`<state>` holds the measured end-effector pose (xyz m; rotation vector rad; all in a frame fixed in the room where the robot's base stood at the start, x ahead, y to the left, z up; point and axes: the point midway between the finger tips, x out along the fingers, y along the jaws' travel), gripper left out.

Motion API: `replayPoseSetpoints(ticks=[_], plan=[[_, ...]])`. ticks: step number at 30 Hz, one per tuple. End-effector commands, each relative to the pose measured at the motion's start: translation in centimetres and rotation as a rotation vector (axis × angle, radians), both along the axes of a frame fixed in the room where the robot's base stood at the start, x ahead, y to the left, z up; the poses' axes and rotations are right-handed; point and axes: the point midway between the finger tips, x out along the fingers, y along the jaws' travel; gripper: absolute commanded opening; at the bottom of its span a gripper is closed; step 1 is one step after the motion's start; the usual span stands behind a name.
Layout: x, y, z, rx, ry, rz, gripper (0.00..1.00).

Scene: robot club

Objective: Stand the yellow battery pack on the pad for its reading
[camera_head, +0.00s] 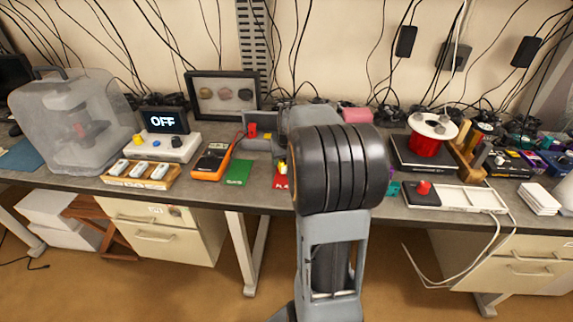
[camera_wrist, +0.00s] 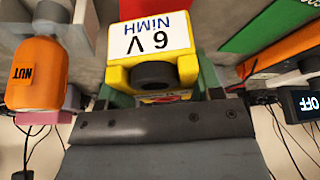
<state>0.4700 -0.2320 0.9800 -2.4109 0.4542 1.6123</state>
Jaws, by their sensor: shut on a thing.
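The yellow battery pack (camera_wrist: 186,68) has a white label reading "6 V NiMH", upside down in the wrist view, and a dark round part on its near face. My gripper (camera_wrist: 158,92) is shut on it, with a finger at either side. In the head view my arm hides the gripper and most of the pack; a small yellow patch (camera_head: 283,166) beside the arm looks like it. A red mat (camera_head: 281,181), partly hidden, and a green mat (camera_head: 238,173) lie at the bench's front. I cannot tell which surface is the pad. The display (camera_head: 164,121) reads "OFF".
An orange multimeter (camera_head: 211,162) and a wooden tray with white packs (camera_head: 141,172) lie left of the mats. An orange bottle marked "NUT" (camera_wrist: 36,75) stands close to my gripper. A red spool (camera_head: 428,140) and a white frame (camera_head: 468,197) are to the right.

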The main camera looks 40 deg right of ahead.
Motion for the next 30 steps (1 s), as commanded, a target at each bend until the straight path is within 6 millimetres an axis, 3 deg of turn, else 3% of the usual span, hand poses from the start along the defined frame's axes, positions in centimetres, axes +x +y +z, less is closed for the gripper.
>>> replayPoseSetpoints(ticks=[8, 15, 27, 28, 30], plan=[[0.6, -0.7, -1.0, 0.001, -0.001, -0.001, 0.26], [0.6, -0.6, -3.9, 0.0, -0.001, 0.001, 0.26], [0.6, -0.6, -4.4, 0.0, -0.002, 0.001, 0.26], [0.5, -0.6, -4.5, 0.001, 0.0, 0.001, 0.6], [0.5, -0.6, -4.4, 0.001, 0.0, 0.001, 0.67]])
